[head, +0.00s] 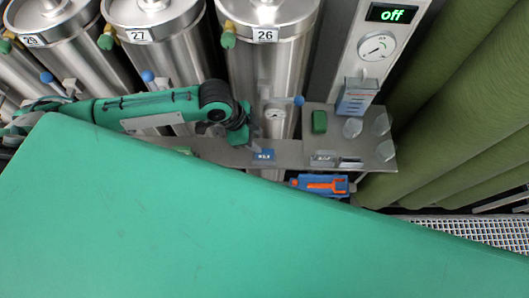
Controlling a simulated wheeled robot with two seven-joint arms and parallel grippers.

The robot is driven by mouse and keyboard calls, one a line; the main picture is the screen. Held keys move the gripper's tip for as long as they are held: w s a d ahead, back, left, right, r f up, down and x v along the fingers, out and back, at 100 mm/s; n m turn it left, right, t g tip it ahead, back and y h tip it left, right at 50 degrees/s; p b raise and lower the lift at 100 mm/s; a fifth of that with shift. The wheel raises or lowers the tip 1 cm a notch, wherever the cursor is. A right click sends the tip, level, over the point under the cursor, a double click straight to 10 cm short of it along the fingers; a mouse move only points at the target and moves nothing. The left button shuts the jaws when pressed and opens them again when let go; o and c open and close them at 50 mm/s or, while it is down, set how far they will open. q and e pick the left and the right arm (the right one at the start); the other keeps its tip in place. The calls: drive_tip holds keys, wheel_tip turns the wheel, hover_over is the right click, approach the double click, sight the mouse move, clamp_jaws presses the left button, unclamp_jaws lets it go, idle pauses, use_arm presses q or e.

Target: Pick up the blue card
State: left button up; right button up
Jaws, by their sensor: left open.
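A small blue card (264,155) with white marks lies on the grey metal shelf (292,150), near its front edge. My left gripper (262,132) is at the end of the green arm with the black wrist, which comes in from the left. It is just above and behind the card in the picture, open, with nothing seen in it. Its fingers are small and hard to make out against the steel vessel, and I cannot tell how high they are above the shelf. My right gripper is not in view.
A green block (319,121), a blue-and-white box (355,97) and several clear beakers (385,150) stand on the shelf's right part. A blue-and-orange tool (322,185) is below its front edge. Steel vessels (267,80) stand behind. A large green surface hides the lower view.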

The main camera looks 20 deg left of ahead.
sight(264, 151)
use_arm(q)
drive_tip(key=shift+y, duration=0.3)
drive_tip(key=f, duration=0.2)
drive_tip(key=f+p, duration=0.1)
drive_tip(key=f, duration=0.2)
drive_tip(key=w+f+p, duration=0.1)
drive_tip(key=f, duration=0.1)
drive_tip(key=shift+w+d+f, duration=0.1)
drive_tip(key=shift+d+f, duration=0.25)
drive_tip(key=shift+f, duration=0.05)
drive_tip(key=shift+w+d+f+p, duration=0.1)
drive_tip(key=shift+d+f+p, duration=0.2)
drive_tip(key=shift+p, duration=0.45)
drive_tip(key=p+x, duration=0.1)
drive_tip(key=x, duration=0.2)
drive_tip(key=shift+p, duration=0.3)
drive_tip(key=shift+d+f, duration=0.2)
drive_tip(key=shift+f, duration=0.5)
clamp_jaws()
